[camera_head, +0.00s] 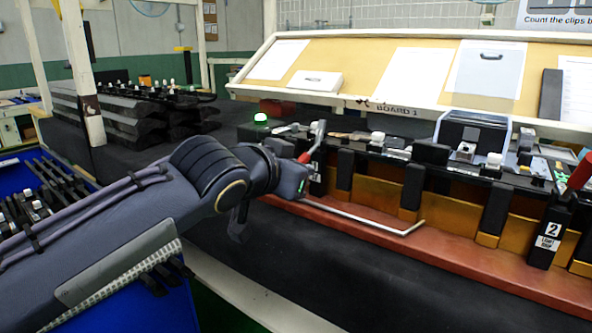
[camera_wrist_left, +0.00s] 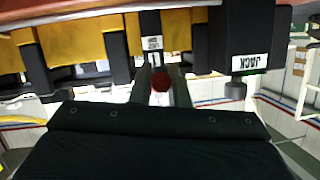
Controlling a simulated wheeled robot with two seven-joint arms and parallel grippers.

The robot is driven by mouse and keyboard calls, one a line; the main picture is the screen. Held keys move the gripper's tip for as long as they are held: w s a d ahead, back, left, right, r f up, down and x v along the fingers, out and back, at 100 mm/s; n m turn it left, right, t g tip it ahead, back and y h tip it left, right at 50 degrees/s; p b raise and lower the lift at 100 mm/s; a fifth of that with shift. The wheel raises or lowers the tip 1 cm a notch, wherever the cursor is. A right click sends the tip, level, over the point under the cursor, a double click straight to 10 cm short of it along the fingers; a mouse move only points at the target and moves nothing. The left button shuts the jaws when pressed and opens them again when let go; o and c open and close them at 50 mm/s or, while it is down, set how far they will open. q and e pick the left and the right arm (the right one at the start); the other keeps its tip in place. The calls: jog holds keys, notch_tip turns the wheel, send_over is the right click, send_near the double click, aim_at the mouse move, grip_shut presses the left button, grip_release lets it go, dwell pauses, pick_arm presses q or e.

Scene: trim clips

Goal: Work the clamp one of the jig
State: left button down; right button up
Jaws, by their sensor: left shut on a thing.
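The jig (camera_head: 470,280) is a long reddish-brown base with black posts and orange blocks. Clamp one (camera_head: 318,172) is a black post with a white label at its left end, and its lever with a red end (camera_head: 308,156) shows beside my gripper. My left gripper (camera_head: 303,168) reaches it from the left. In the left wrist view the red knob (camera_wrist_left: 161,82) sits between the two fingers of the left gripper (camera_wrist_left: 160,88), which is shut on it. Fingertip contact is small and partly hidden in the head view. My right gripper is not in view.
Clamp two (camera_head: 550,232), with a red handle (camera_head: 580,173), stands at the right. A sloped board (camera_head: 370,62) with papers stands behind the jig. A blue bin (camera_head: 14,178) with dark parts is at left.

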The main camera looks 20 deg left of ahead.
pick_arm(q)
jog(key=c, duration=1.4)
grip_release()
jog(key=p+v, duration=0.1)
jog(key=v, duration=0.6)
jog(key=shift+s+p, duration=0.3)
jog(key=shift+s, duration=0.1)
jog(key=shift+a, duration=0.1)
